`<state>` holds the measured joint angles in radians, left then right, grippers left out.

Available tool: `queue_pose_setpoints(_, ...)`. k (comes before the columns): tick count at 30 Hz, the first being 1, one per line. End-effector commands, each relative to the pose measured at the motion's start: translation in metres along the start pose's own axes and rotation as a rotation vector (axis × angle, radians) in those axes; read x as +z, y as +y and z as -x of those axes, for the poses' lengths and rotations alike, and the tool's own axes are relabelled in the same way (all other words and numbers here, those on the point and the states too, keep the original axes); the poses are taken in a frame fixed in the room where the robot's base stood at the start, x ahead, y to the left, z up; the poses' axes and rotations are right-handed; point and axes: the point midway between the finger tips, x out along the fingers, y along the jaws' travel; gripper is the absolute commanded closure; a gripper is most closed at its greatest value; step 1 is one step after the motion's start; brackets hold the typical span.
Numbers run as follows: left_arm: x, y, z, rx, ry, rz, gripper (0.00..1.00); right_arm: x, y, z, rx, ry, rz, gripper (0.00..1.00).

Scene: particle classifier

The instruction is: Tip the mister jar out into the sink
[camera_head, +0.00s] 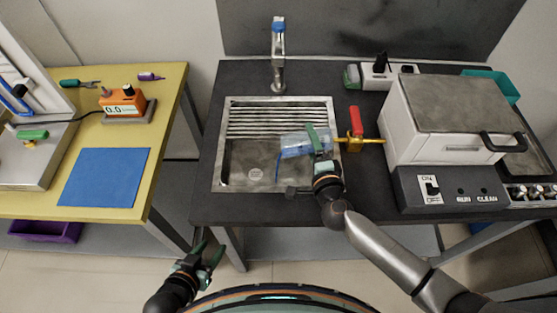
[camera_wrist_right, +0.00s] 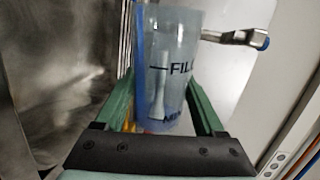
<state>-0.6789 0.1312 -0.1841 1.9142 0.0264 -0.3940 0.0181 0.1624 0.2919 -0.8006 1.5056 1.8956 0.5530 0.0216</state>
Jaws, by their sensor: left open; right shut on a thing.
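The mister jar (camera_head: 295,144) is a translucent bluish container held over the sink (camera_head: 245,165), lying roughly on its side in the head view with one end to the left. My right gripper (camera_head: 318,142) is shut on it. In the right wrist view the jar (camera_wrist_right: 168,65) sits between the green fingers (camera_wrist_right: 165,100), with a fill line and dark lettering on its wall. I cannot tell whether liquid is inside. The sink is a steel basin with a ribbed rear part and a round drain. My left gripper (camera_head: 204,256) is open and empty, low in front of the counter.
The faucet (camera_head: 279,60) stands behind the sink. A yellow valve with a red handle (camera_head: 355,122) is just right of the basin, close to my right gripper. A white machine (camera_head: 440,115) fills the counter's right. A yellow table (camera_head: 170,105) stands left across a gap.

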Motion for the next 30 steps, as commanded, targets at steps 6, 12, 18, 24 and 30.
queue_pose_setpoints(6,-0.004,0.000,0.004,0.000,0.000,0.000,0.50,0.001,-0.003,0.000,0.000,0.004,0.023,0.91)
queue_pose_setpoints(12,-0.007,0.001,0.007,0.000,0.000,0.000,0.50,0.001,-0.005,0.001,0.000,0.007,0.045,0.91)
queue_pose_setpoints(18,-0.010,0.001,0.009,0.000,0.000,0.000,0.50,0.002,-0.006,0.001,0.000,0.009,0.067,0.91)
queue_pose_setpoints(24,-0.013,0.001,0.012,0.000,0.000,0.000,0.50,0.003,-0.008,0.001,-0.001,0.013,0.089,0.91)
queue_pose_setpoints(30,-0.015,0.001,0.014,0.000,0.000,0.000,0.50,0.004,-0.009,0.001,0.000,0.016,0.110,0.91)
